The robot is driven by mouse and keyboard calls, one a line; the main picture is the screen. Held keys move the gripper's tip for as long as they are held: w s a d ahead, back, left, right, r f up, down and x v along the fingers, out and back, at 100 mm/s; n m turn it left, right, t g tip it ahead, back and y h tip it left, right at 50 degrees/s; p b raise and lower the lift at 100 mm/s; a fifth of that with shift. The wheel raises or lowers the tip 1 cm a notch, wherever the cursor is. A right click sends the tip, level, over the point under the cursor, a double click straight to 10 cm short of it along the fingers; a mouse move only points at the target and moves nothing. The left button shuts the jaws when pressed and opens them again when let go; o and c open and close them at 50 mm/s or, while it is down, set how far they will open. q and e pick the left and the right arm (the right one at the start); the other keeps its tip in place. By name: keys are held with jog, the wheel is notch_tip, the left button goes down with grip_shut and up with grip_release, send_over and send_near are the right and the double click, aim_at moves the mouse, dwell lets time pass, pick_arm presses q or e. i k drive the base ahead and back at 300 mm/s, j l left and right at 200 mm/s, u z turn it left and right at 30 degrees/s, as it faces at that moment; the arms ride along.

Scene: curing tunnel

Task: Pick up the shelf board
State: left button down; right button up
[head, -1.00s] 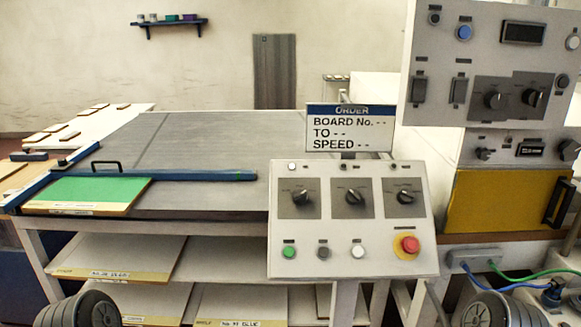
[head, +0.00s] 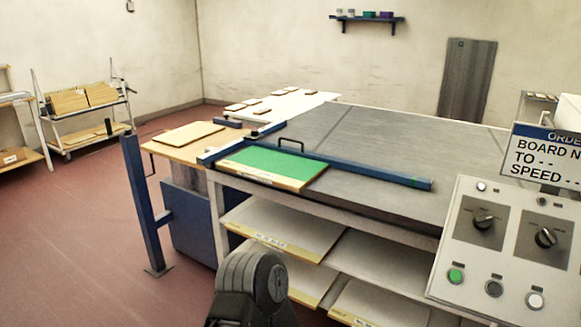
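Several pale boards with labelled yellowish front edges lie on the shelves under the grey-topped table (head: 400,150). One shelf board (head: 285,228) is on the upper shelf at the left. Lower boards (head: 375,305) lie beneath, partly cut off by the picture's bottom edge. I cannot tell which of these is the task's board. A green-topped board (head: 270,164) lies on the table's left end by a blue bar. Part of my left arm shows at the bottom, in front of the shelves. Neither gripper is in view.
A blue post (head: 145,205) stands on the floor left of the table. A control panel (head: 510,245) covers the table's right front. A cart with boards (head: 85,110) stands far left. The red floor between is clear.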

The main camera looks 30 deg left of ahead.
aim_at(292, 172)
jog(key=i+j+z, duration=0.15)
jog(key=j+z, duration=0.15)
jog(key=j, duration=0.95)
jog(key=j+z, duration=0.35)
jog(key=j, duration=0.9)
